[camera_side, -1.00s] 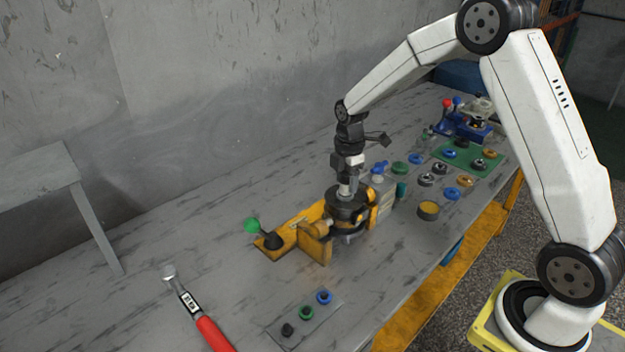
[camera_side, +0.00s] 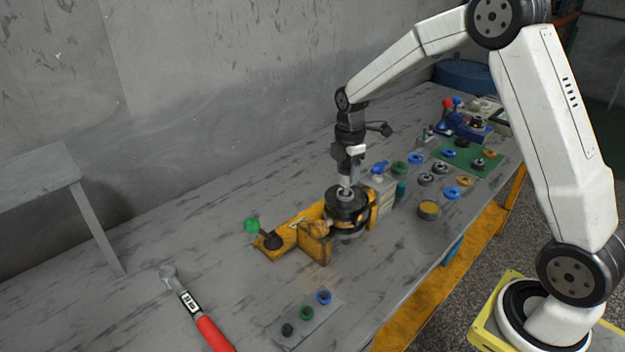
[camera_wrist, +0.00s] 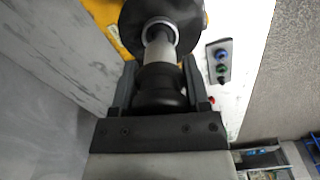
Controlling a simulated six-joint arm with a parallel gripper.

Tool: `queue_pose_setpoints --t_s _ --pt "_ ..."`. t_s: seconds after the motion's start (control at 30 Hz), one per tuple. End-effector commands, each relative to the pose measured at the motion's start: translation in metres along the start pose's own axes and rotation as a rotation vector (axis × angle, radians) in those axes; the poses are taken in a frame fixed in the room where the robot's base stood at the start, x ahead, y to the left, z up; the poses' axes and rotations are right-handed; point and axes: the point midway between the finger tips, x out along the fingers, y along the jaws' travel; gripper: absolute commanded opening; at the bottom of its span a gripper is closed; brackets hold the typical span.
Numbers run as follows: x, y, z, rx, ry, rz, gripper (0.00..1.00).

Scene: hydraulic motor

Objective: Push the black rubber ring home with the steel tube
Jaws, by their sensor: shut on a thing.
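My gripper (camera_side: 348,172) is above the round dark motor housing (camera_side: 348,198), which sits in the yellow fixture (camera_side: 316,246). In the wrist view my gripper (camera_wrist: 155,80) is shut on the dark grip of the steel tube (camera_wrist: 160,46). The bright tube runs from between the jaws to the centre of the housing (camera_wrist: 130,18). A pale ring surrounds the tube's far end there. The tube also shows in the side view (camera_side: 345,182), upright, its lower end at the housing's top. I cannot make out the black rubber ring at the housing.
A green-knobbed lever (camera_side: 252,226) stands left of the fixture. A small plate (camera_side: 300,325) with coloured sockets and a red-handled torque wrench (camera_side: 205,325) lie in front. A yellow-filled cup (camera_side: 428,210), several rings and a green mat (camera_side: 490,168) are at right.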

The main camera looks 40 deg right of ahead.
Motion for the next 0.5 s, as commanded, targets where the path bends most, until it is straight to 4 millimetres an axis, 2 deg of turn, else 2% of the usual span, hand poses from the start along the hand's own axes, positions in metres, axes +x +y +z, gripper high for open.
queue_pose_setpoints --t_s 0.5 --pt "-0.019 0.001 0.0 0.0 0.0 0.002 0.01"
